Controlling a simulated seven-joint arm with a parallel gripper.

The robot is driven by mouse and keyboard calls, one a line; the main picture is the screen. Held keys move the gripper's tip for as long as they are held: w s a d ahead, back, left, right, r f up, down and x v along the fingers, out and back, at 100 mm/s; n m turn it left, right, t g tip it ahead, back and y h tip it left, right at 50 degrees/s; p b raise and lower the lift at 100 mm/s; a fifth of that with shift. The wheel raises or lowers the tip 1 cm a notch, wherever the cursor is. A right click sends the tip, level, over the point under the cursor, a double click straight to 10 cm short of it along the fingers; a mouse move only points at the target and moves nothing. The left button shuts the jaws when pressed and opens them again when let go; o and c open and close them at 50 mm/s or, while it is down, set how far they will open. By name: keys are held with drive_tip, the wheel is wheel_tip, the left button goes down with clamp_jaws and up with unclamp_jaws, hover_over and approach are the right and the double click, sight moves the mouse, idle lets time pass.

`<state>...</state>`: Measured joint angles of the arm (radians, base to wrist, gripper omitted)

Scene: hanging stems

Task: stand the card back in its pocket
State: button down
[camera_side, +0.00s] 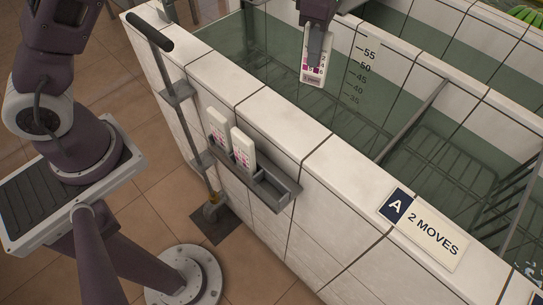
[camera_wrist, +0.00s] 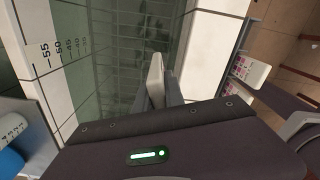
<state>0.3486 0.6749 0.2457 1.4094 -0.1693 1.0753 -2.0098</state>
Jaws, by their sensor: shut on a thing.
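A white card with pink and dark marks (camera_side: 313,73) hangs from my gripper (camera_side: 317,48) in the side view, above the green water of the tiled tank. My gripper is shut on the card's upper end. The wrist view shows the card edge-on (camera_wrist: 156,78) between my fingers (camera_wrist: 156,92). A grey pocket rack (camera_side: 283,196) is fixed to the outer face of the tank wall. Two similar cards, a left one (camera_side: 218,129) and a right one (camera_side: 242,149), stand in it. The compartment at its right end looks empty. The held card is apart from the rack, across the wall.
The white tiled wall top (camera_side: 285,128) lies between the tank and the rack. A long-handled tool (camera_side: 168,75) stands against the wall left of the rack. Wire racks (camera_side: 430,140) lie in the water. A sign reading "A 2 MOVES" (camera_side: 424,229) lies on the ledge.

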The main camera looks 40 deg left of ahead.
drive_tip(key=s+d+f+m, duration=0.15)
drive_tip(key=s+d, duration=0.25)
drive_tip(key=s, duration=0.7)
drive_tip(key=s+d+m, duration=0.3)
drive_tip(key=s+d, duration=0.2)
drive_tip(key=s, duration=0.5)
drive_tip(key=f, duration=0.9)
drive_tip(key=shift+s+a+f, duration=0.2)
drive_tip(key=shift+a+f, duration=0.05)
drive_tip(key=shift+f, duration=0.25)
drive_tip(key=shift+f, duration=0.1)
drive_tip(key=c, duration=1.4)
unclamp_jaws()
